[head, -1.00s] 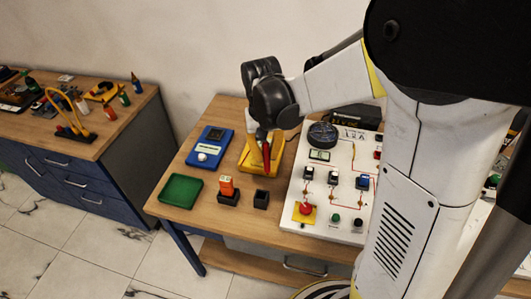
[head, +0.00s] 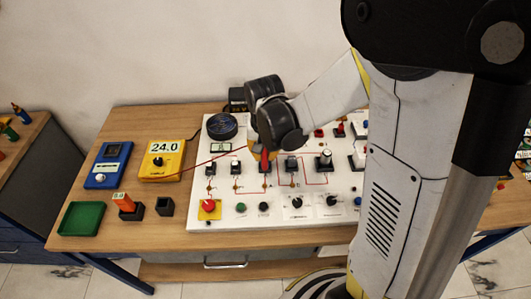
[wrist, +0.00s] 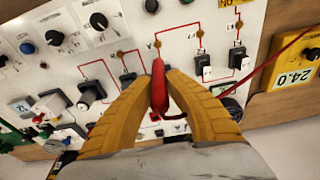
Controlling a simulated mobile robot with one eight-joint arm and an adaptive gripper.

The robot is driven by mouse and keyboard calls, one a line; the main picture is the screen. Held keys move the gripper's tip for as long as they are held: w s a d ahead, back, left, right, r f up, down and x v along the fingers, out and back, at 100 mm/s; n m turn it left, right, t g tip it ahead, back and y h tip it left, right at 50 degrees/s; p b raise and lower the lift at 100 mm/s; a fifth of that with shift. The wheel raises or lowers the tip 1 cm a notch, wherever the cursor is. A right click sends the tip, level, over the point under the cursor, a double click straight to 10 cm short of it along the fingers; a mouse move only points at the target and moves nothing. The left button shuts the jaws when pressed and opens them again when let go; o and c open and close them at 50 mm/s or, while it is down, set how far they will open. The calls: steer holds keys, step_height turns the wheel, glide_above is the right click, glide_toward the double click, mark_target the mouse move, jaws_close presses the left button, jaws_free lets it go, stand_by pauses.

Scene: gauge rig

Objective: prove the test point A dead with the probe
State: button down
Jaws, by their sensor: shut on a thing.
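My gripper (wrist: 159,80) is shut on the red probe (wrist: 159,92), its yellow fingers on either side of it. The probe points at the white panel (head: 215,168), close to a brass test point (wrist: 157,44) with a letter beside it that looks like an upside-down A. I cannot tell whether the tip touches. In the head view the probe (head: 265,160) is over the middle of the panel, below my wrist.
A blue meter (head: 108,165), a green tray (head: 81,219), an orange block in a black holder (head: 125,203) and an empty black holder (head: 165,206) stand left of the panel. Switches, knobs and a red button (head: 208,205) stick up from the panel.

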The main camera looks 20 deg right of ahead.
steer(key=shift+a, duration=0.1)
step_height(320, 180, down, 8)
steer(key=b, duration=0.7)
steer(key=shift+r, duration=0.15)
steer(key=shift+b, duration=0.35)
stand_by(0.7)
step_height(320, 180, up, 8)
steer(key=p, duration=0.6)
